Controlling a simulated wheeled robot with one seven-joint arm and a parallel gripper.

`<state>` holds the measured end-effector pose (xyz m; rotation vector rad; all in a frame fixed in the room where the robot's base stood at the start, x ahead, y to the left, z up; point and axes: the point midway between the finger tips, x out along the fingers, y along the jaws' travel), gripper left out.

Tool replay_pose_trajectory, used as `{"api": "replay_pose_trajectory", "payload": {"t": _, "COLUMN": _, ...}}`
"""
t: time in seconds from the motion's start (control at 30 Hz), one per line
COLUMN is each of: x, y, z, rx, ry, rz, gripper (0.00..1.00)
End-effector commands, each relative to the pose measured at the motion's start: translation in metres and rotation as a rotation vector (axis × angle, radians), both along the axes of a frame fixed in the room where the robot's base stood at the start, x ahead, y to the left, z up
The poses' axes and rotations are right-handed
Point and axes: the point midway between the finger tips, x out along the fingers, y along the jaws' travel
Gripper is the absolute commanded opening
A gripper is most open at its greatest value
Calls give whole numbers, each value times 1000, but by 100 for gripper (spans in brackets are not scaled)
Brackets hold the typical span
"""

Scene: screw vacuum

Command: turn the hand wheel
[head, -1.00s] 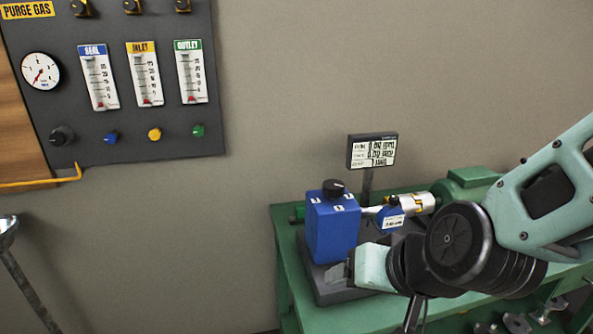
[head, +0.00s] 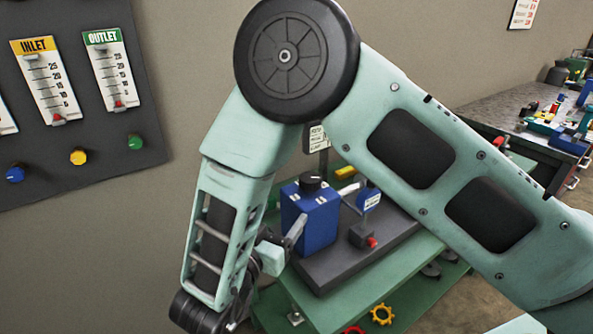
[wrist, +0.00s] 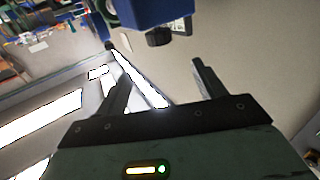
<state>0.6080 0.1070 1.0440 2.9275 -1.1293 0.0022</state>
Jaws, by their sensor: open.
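A small yellow wheel with a toothed rim (head: 382,313) shows low in the head view, with part of a red one (head: 352,330) at the bottom edge. The blue box (head: 308,222) on the green bench carries a black round knob (head: 311,182) on top. I cannot tell which of these is the hand wheel. My gripper (head: 288,232) is beside the left face of the blue box, below the knob's height; contact is unclear. In the wrist view my gripper (wrist: 162,66) is open and empty, with a black knob (wrist: 158,37) under a blue body beyond the fingers.
A dark base plate (head: 340,262) bears the blue box, a blue gauge (head: 369,197) and a small grey box with a red button (head: 371,242). A purge panel (head: 130,160) hangs on the wall at left. A cluttered workbench (head: 505,125) stands at right.

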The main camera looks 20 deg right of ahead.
Motion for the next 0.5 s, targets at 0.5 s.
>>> {"api": "replay_pose_trajectory", "payload": {"t": 0.5, "x": 72, "y": -66, "z": 4, "rx": 3, "ry": 0, "rz": -2, "gripper": 69}}
